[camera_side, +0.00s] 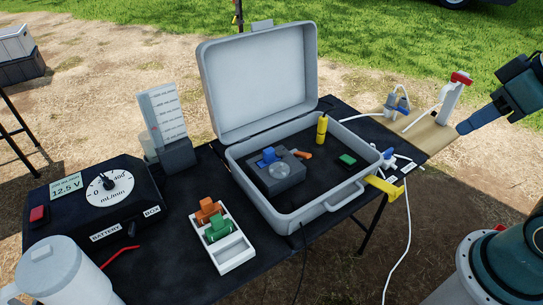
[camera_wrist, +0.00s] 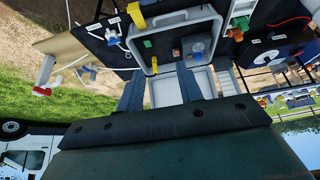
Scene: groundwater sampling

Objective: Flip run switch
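The black battery box (camera_side: 92,205) stands at the left end of the table in the side view. It carries a small red rocker switch (camera_side: 38,214) at its left, a round white mL/min dial (camera_side: 109,187) with a black knob, and a display reading 12.5 V (camera_side: 66,187). I cannot tell the switch's position. My gripper (camera_side: 464,127) is at the far right, high and well away from the box. In the wrist view my gripper (camera_wrist: 158,80) has its two fingers apart with nothing between them. The switch cannot be made out in the wrist view.
An open grey case (camera_side: 335,200) with a raised lid (camera_side: 258,85) stands between my gripper and the box. A white tray (camera_side: 238,252) holds orange and green clips. A graduated cup (camera_side: 162,115) stands behind, a white jug (camera_side: 62,272) in front. A red cable lies near the box.

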